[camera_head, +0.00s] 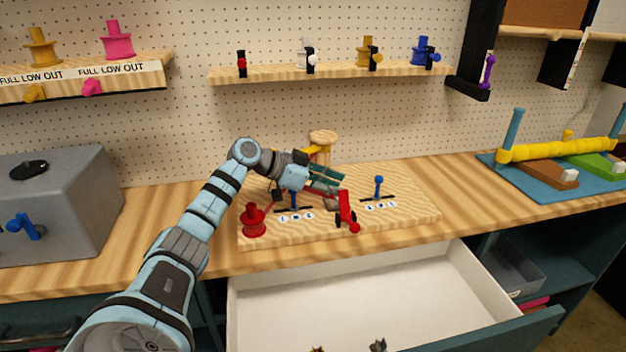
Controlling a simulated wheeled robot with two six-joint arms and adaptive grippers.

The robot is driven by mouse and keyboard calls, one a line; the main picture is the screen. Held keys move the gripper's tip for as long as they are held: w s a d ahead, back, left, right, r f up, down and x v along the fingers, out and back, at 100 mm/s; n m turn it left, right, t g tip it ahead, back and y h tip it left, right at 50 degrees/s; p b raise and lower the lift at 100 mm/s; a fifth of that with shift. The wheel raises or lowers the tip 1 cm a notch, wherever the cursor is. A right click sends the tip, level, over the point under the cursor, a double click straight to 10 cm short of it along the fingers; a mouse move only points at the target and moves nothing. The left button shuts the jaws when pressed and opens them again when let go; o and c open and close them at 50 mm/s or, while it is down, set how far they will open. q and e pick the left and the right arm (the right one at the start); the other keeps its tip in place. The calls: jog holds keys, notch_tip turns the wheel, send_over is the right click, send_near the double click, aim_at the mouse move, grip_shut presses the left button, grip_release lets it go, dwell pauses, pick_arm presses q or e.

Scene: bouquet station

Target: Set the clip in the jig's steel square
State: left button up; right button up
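The jig appears to be the light wooden board (410,213) on the bench, with two blue-knobbed posts, the right one (378,187) standing clear. A red piece with black side parts (347,209), possibly the clip, shows tilted over the board's front middle. My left gripper (338,191) is over the board, its fingers pointing right, right by the red piece's upper end. I cannot tell whether the fingers grip it or only overlap it in view. I cannot make out the steel square; the gripper covers part of the board. My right gripper is not in view.
A red spool (252,220) stands at the board's left corner. An open white drawer (370,297) juts out below the bench front. A grey box (60,200) stands at left, a blue tray with a yellow roll (555,149) at right. A pegboard shelf (330,73) is behind.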

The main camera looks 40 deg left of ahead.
pick_arm(q)
jog(key=v, duration=0.5)
jog(key=shift+s+a+r, duration=0.15)
jog(key=shift+a, duration=0.1)
jog(key=v, duration=0.2)
jog(key=b+v, duration=0.1)
jog(key=v, duration=0.2)
jog(key=shift+s+a, duration=0.15)
jog(key=shift+s, duration=0.15)
jog(key=shift+s+a+r+b, duration=0.1)
jog(key=shift+s+r+b, duration=0.1)
jog(key=shift+b, duration=0.15)
jog(key=shift+r, duration=0.25)
jog(key=shift+s, duration=0.1)
